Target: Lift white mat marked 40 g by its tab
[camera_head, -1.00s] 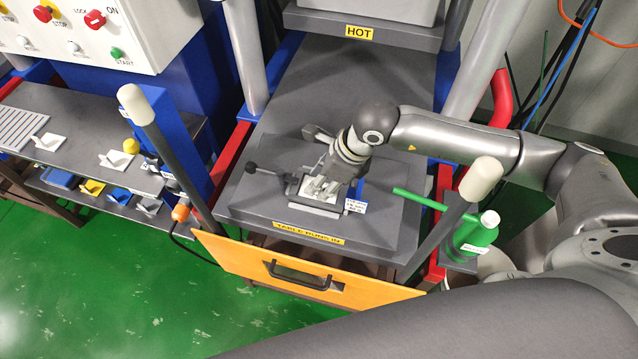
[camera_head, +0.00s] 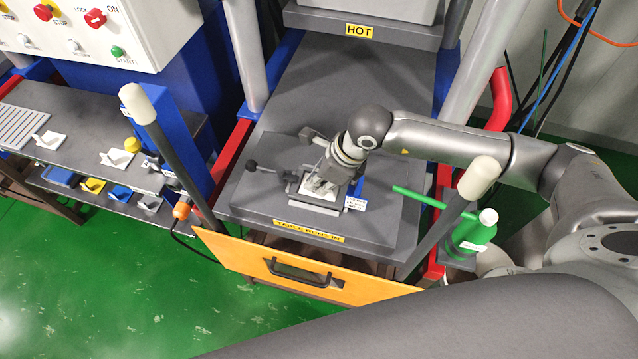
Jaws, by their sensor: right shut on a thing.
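A white mat (camera_head: 313,190) lies in a small dark metal frame (camera_head: 318,207) on the press table, partly hidden under my right gripper. Its 40 g mark is too small to read. My right gripper (camera_head: 325,183) points down over the frame and is shut on the white mat, apparently at its tab; the fingers cover the grip itself. Whether the mat is clear of the frame floor cannot be told. My left gripper is not in view.
Other white mats with tabs (camera_head: 50,140) (camera_head: 117,158) lie on the grey shelf at left, with yellow and blue ones below. A black-knobbed lever (camera_head: 252,165), a green bottle (camera_head: 472,232) and two white-capped posts (camera_head: 134,100) (camera_head: 480,177) stand around the table.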

